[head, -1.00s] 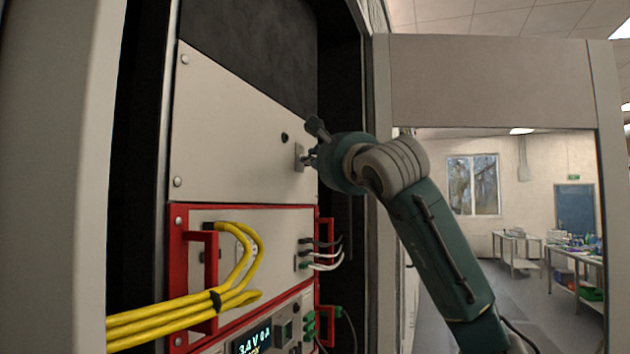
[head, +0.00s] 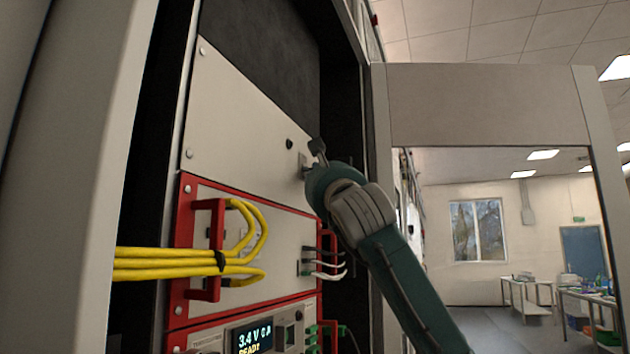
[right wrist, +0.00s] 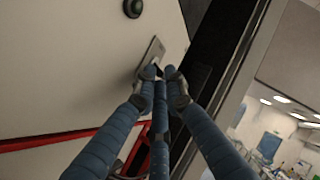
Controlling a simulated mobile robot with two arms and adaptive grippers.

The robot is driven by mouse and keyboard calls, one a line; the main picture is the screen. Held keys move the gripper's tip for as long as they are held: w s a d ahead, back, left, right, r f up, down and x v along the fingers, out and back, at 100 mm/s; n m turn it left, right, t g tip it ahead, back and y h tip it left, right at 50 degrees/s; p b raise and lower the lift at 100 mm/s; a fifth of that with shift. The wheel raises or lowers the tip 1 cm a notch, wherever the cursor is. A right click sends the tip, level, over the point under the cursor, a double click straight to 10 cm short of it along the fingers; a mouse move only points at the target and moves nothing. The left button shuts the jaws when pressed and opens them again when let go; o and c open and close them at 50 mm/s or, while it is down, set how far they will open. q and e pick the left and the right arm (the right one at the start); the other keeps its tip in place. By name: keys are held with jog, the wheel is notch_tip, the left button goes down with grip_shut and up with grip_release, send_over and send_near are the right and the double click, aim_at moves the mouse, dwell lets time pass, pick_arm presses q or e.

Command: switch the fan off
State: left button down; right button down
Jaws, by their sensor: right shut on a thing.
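The fan switch is a small metal plate (head: 303,160) on the upper beige panel (head: 245,125), near that panel's right edge. In the right wrist view, the plate (right wrist: 152,55) shows just beyond my fingertips. My right gripper (right wrist: 161,74) has its blue fingers drawn together at the lower edge of the plate, shut on the switch's small lever. The lever is mostly hidden between the fingertips, so I cannot tell its position. In the head view, my wrist hides most of the fingers. My left gripper is in neither view.
A black round knob (head: 289,144) sits left of the switch, also in the right wrist view (right wrist: 132,8). Below are a red-framed unit with yellow cables (head: 170,262) and a lit display (head: 252,339). An open cabinet door (head: 480,105) stands at the right.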

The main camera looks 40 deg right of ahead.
jog(key=shift+a, duration=0.1)
jog(key=c, duration=1.9)
grip_release()
jog(key=shift+s, duration=0.1)
jog(key=v, duration=0.8)
